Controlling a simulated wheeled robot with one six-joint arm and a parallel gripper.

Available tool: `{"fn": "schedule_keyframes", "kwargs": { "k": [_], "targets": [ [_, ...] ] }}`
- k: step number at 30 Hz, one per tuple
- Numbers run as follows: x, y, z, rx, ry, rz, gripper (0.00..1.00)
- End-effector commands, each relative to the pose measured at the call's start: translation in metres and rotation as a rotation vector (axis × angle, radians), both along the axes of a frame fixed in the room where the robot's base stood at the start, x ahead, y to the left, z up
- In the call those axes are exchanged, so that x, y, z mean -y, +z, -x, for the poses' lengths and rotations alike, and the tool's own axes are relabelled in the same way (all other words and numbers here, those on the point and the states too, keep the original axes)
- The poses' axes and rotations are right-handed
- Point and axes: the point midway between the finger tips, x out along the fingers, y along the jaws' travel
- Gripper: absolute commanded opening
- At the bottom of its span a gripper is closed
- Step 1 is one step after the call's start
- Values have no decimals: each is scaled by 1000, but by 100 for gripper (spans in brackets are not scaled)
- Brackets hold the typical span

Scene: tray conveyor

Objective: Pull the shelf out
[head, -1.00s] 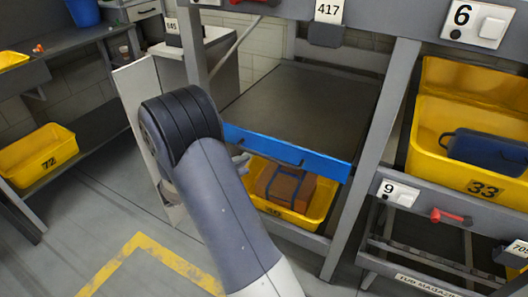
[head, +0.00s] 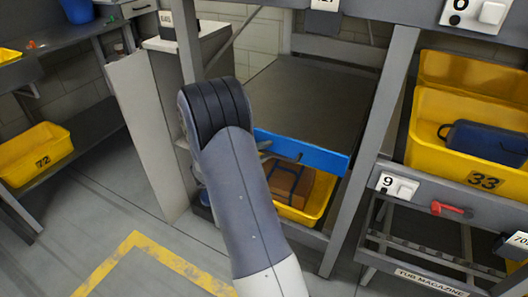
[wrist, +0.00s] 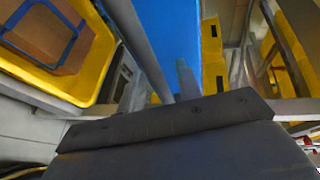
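The shelf is a dark grey deck (head: 312,100) with a blue front (head: 325,159), in the grey frame at the centre of the head view. Contact with the handle and the finger opening cannot be made out.
Below the shelf is a yellow bin (head: 318,196) holding a brown box (head: 289,183). Frame posts (head: 372,150) stand at either side. At right is yellow bin 33 (head: 430,155) with a blue case (head: 487,140). The floor in front is open, with a yellow line (head: 165,262).

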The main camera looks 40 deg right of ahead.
Motion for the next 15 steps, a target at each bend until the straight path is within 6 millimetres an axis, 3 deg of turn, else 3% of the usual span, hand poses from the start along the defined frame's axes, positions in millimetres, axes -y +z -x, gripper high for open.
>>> {"fn": "schedule_keyframes", "kwargs": {
  "k": [11,15],
  "targets": [
    [0,0,0,0,0,0,2],
    [0,0,0,0,0,0,0]
  ]
}}
